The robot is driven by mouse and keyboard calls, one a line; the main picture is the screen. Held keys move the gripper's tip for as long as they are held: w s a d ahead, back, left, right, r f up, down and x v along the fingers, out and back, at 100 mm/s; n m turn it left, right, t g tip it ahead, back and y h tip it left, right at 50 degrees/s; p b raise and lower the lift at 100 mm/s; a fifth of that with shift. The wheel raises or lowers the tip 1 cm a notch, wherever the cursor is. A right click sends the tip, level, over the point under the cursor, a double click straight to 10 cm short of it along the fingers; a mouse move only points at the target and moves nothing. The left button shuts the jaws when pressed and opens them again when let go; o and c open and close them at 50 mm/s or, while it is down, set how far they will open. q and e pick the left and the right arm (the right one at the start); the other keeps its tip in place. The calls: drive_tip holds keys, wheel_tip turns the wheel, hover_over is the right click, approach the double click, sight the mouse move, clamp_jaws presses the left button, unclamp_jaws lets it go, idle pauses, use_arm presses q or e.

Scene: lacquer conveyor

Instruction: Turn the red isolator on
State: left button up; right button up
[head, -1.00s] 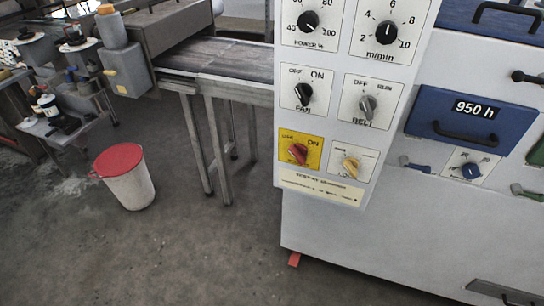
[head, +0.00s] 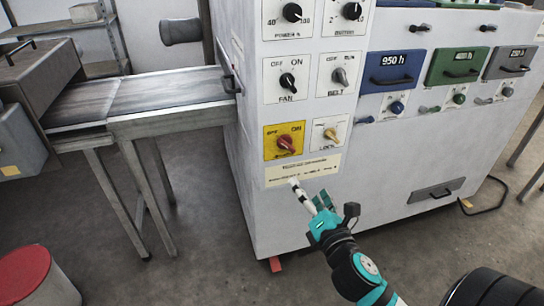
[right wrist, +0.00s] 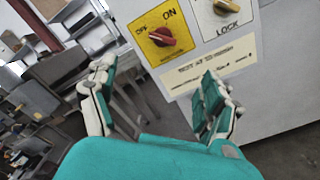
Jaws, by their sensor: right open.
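The red isolator (head: 286,143) is a red knob on a yellow plate marked OFF and ON, low on the white control panel. In the head view its pointer is tilted, and I cannot tell its exact setting. It also shows in the right wrist view (right wrist: 162,37), above the space between my fingers. My right gripper (head: 308,197) is just below the panel's lower label, apart from the knob. In the right wrist view my right gripper (right wrist: 155,88) is open with nothing between its two fingers. My left gripper is not in view.
Beside the isolator is a yellowish LOCK knob (head: 331,134). Above are the FAN knob (head: 288,82) and BELT knob (head: 340,76). A conveyor (head: 165,92) joins the machine at left. A red-lidded bin (head: 28,280) stands on the floor at lower left.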

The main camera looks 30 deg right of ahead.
approach(287, 149)
drive_tip(key=p+x, duration=0.1)
drive_tip(key=x, duration=0.9)
drive_tip(key=shift+w+f+p, duration=0.1)
drive_tip(key=shift+f+p, duration=0.05)
drive_tip(key=shift+p, duration=0.2)
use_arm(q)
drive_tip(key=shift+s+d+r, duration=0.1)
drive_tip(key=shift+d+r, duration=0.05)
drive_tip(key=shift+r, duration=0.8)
use_arm(e)
drive_tip(key=c, duration=1.2)
